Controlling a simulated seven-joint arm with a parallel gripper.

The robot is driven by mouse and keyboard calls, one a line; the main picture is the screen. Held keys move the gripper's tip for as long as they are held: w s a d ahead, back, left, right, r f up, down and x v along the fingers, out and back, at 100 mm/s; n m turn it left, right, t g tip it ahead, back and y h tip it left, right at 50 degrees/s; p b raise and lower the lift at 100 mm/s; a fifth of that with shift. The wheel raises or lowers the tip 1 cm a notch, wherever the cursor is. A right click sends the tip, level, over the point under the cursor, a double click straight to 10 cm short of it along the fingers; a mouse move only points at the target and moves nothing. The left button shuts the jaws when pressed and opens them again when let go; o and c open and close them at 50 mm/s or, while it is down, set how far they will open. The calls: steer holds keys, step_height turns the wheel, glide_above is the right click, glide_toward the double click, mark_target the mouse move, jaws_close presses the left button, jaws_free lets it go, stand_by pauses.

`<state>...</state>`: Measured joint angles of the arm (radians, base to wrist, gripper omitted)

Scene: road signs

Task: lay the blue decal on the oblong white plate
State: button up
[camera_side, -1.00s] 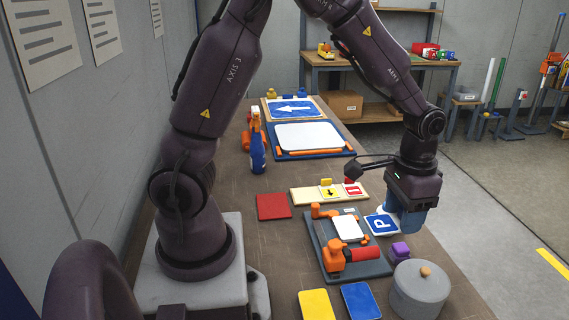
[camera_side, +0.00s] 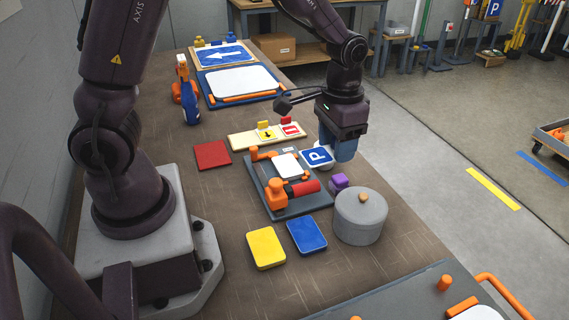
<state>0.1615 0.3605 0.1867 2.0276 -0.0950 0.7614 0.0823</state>
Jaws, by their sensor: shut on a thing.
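My gripper (camera_side: 334,158) is shut on a blue square decal with a white P (camera_side: 317,156), held tilted at the right of the clamp fixture. Its fingers are partly hidden behind the decal. A large oblong white plate (camera_side: 240,82) lies flat in a blue tray (camera_side: 207,100) with orange strips, at the back, away from my gripper. A smaller white plate (camera_side: 286,165) sits in the grey clamp fixture (camera_side: 262,183), just left of the held decal. A plain blue tile (camera_side: 306,235) lies flat on the table in front of the fixture.
A lidded grey pot (camera_side: 360,218) and a purple block (camera_side: 339,182) stand near my gripper. A yellow tile (camera_side: 265,248), a red tile (camera_side: 212,155), a cream strip with small signs (camera_side: 245,138), a spray bottle (camera_side: 190,102) and a framed arrow sign (camera_side: 222,55) are around.

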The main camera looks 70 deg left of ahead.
stand_by(0.4)
steer(key=s+a+f+n, duration=0.1)
steer(key=a+f+n, duration=0.2)
steer(key=a, duration=0.4)
steer(key=s+a+f+n, duration=0.1)
steer(key=a+f+n, duration=0.15)
steer(key=a, duration=0.35)
steer(key=n, duration=1)
glide_toward(282, 157)
steer(key=shift+s+d+f, duration=0.2)
steer(key=shift+s+f, duration=0.05)
steer(key=shift+s, duration=0.25)
steer(key=shift+w+a+n, duration=0.25)
steer(key=shift+w+n, duration=0.25)
steer(key=shift+n, duration=0.55)
steer(key=shift+f, duration=3)
steer(key=shift+f, duration=0.3)
steer(key=o, duration=1.3)
